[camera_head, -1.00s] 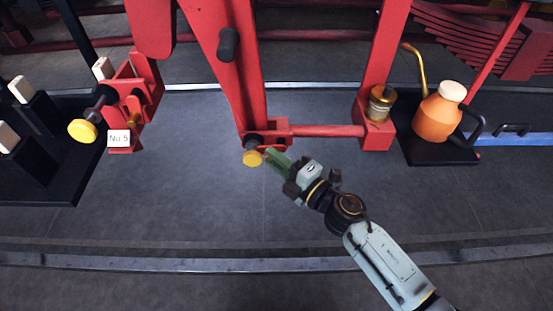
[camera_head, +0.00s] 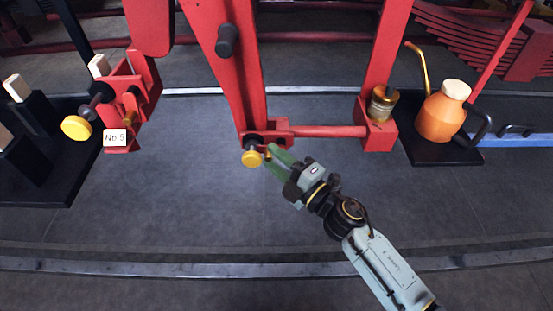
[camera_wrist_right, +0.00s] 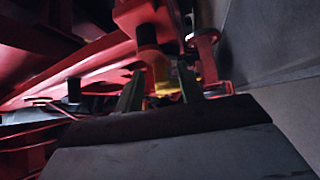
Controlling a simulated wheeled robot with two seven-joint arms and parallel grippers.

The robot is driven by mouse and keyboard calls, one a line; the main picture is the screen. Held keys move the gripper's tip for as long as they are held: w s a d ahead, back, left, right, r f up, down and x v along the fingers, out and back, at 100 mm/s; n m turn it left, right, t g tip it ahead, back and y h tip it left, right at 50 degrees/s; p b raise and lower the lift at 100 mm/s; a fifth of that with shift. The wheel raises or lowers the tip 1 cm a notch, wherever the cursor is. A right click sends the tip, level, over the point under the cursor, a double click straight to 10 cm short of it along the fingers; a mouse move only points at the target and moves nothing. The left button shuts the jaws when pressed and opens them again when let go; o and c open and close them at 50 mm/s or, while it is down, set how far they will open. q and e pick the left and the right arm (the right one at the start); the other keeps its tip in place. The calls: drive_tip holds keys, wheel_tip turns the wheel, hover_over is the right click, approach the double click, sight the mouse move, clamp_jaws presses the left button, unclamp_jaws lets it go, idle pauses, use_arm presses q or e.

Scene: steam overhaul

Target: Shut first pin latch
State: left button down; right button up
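The first pin, with a yellow round head (camera_head: 252,158), sits at the foot of the red upright link, where a red rod joins it. A small brass latch piece (camera_head: 267,154) shows just right of the pin head, partly hidden by my fingertips. My right gripper (camera_head: 275,152) has green fingers and reaches this joint from the lower right. Contact cannot be told. My left gripper is not in view.
A red rod (camera_head: 328,131) runs right to a block with a brass cup (camera_head: 382,103). An orange oil can (camera_head: 443,117) stands on a black tray. The floor in front is clear.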

drive_tip(key=v, duration=1.3)
drive_tip(key=shift+s+d, duration=0.1)
drive_tip(key=shift+s, duration=0.05)
